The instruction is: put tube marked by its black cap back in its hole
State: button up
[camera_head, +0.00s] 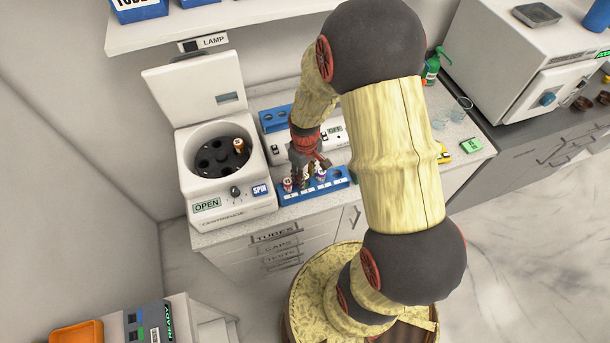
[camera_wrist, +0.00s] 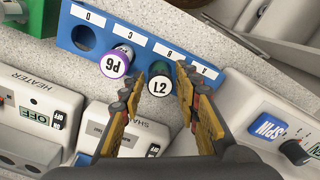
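The blue rack (camera_head: 292,198) stands at the counter's front edge. In the wrist view, its rim (camera_wrist: 66,22) has places labelled D, C, B and A. A tube (camera_wrist: 158,86) marked L2, its cap edge black or very dark green, stands at B, apparently in the rack. A purple-capped tube (camera_wrist: 117,63) stands at C; the D hole (camera_wrist: 84,38) is empty. My gripper (camera_wrist: 159,75) is over the rack, fingers apart on either side of the L2 cap, with slim gaps visible. It also shows in the head view (camera_head: 308,177). A finger hides the A hole.
The centrifuge (camera_head: 228,215) stands left of the rack, lid up, with one orange-brown tube (camera_head: 239,146) in its rotor. A shelf (camera_head: 150,35) overhangs the back.

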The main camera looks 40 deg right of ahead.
jog(key=shift+o, duration=1.1)
notch_tip(320, 180, up, 12)
jog(key=s+a+r+m+t+b, duration=0.2)
jog(key=s+a+r+t+b, duration=0.3)
jog(key=s+a+r+b, duration=0.4)
jog(key=s+a+b, duration=0.3)
jog(key=shift+r+t, duration=0.3)
